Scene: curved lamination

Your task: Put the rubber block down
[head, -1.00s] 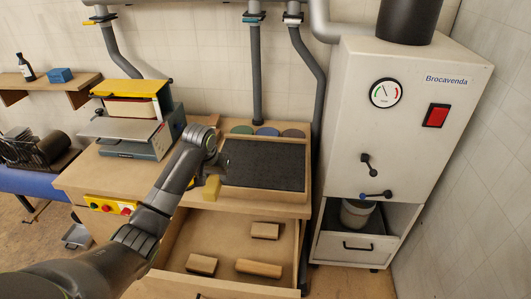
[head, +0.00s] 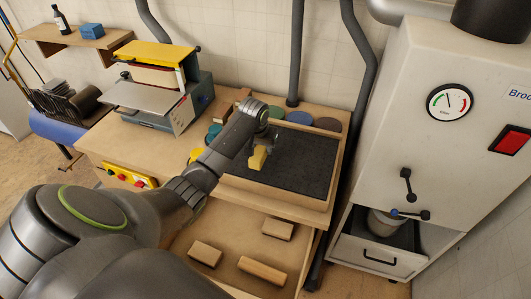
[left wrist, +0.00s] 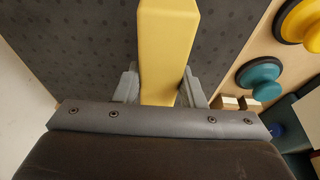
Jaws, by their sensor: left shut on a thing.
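The rubber block is a yellow block (head: 258,158) that hangs below my left gripper (head: 262,144) in the head view, over the left part of a dark tray with a wooden rim (head: 270,196). My left gripper is shut on the block. In the left wrist view the block (left wrist: 168,50) lies between the two grey fingers (left wrist: 160,90), with the dark speckled surface (left wrist: 80,40) behind it. I cannot tell whether the block touches that surface. My right gripper is not in view.
An open drawer below holds wooden blocks (head: 264,270). Coloured discs (head: 298,117) lie behind the tray. A yellow-topped machine (head: 158,85) stands at the bench's left; a white cabinet (head: 440,150) stands right. Most of the tray's dark surface is clear.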

